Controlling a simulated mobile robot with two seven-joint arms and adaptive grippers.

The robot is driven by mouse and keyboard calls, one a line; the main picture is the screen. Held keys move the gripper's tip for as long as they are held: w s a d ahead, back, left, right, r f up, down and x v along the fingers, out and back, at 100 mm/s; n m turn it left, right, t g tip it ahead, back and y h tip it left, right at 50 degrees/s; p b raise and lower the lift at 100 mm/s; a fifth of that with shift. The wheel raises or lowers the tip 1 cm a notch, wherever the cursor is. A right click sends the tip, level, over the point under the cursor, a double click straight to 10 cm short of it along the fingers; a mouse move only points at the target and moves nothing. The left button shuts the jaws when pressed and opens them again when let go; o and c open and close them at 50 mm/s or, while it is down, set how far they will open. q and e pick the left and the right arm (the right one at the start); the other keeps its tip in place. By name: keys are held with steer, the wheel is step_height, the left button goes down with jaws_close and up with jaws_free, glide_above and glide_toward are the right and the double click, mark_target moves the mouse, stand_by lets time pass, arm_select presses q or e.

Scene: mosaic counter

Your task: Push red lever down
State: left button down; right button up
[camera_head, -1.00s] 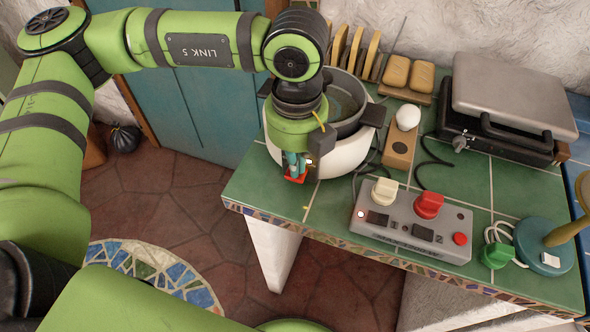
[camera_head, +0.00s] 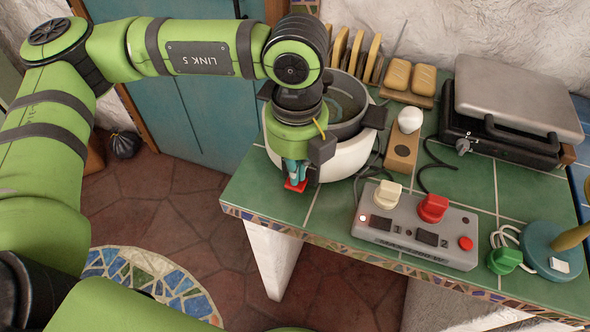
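A red lever (camera_head: 296,185) shows at the front of the white cooker (camera_head: 346,158), low down near the green tiled counter. My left gripper (camera_head: 295,174) points down right over the red lever, with its teal fingers close together. The fingertips appear to touch the lever or hover just above it; their exact contact and opening cannot be told. The wrist hides part of the cooker's front. My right gripper is not in view.
A closed grill (camera_head: 515,95), toast rack and bread rolls (camera_head: 410,75) are behind. Bare counter (camera_head: 270,195) lies left of the lever.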

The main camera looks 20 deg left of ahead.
arm_select(q)
steer(key=shift+r+p, duration=1.25)
steer(key=shift+r, duration=2.1)
steer(key=shift+f, duration=0.1)
